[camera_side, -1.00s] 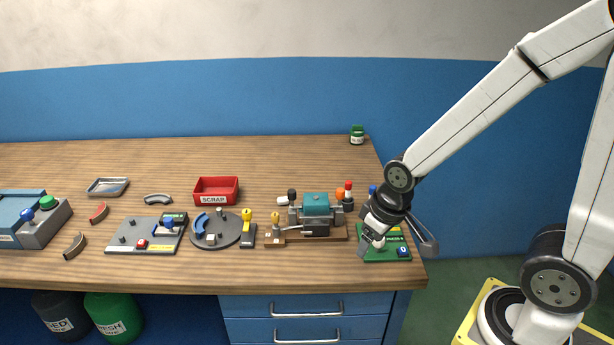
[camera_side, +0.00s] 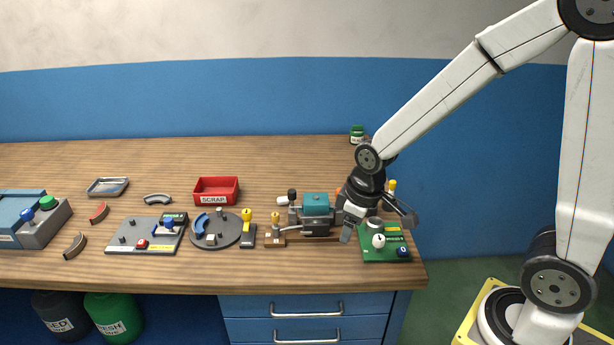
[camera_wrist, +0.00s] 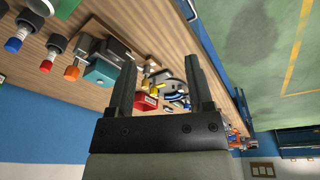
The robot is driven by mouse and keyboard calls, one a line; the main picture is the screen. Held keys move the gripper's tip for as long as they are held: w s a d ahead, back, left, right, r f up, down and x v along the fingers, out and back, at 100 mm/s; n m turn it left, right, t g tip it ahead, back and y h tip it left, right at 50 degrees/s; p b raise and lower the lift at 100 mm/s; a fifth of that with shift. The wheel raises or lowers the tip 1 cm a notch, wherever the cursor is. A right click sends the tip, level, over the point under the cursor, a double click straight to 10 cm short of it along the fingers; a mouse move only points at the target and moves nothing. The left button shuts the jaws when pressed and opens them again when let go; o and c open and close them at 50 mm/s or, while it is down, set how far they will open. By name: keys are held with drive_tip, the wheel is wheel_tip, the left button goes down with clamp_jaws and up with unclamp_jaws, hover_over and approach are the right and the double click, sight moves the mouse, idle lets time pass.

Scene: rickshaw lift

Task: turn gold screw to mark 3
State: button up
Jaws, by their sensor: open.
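A small gold screw (camera_side: 276,217) stands upright at the left end of the wooden-based fixture (camera_side: 328,239) with the teal block. I cannot read its marks in either view. My gripper (camera_side: 378,226) is open and empty. It hangs to the right of the screw, over the gap between the fixture and the green board (camera_side: 383,251), and covers the fixture's right end. In the wrist view my gripper (camera_wrist: 160,62) has both fingers apart, with the teal block (camera_wrist: 101,74) left of them. A small gold part shows between the fingers, too small to identify surely.
A black-based yellow knob (camera_side: 247,216) stands close left of the fixture, beside the round grey plate (camera_side: 224,238). A red scrap bin (camera_side: 216,196) is behind. Blue, red (camera_wrist: 46,67) and orange (camera_wrist: 72,73) knobs stand near the teal block. The back of the table is mostly clear.

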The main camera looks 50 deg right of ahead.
drive_tip(key=w+n+g, duration=0.1)
drive_tip(key=w+n, duration=0.8)
drive_tip(key=w, duration=0.4)
drive_tip(key=n+g, duration=0.1)
drive_tip(key=n, duration=0.9)
hover_over(275, 214)
drive_tip(key=s, duration=0.1)
wheel_tip(275, 214, down, 3)
drive_tip(key=shift+r, duration=0.15)
drive_tip(key=shift+w+f+n, duration=0.2)
drive_tip(key=shift+w+n, duration=0.25)
drive_tip(key=shift+n, duration=0.35)
drive_tip(key=shift+f, duration=0.1)
drive_tip(key=shift+f, duration=3.8)
clamp_jaws()
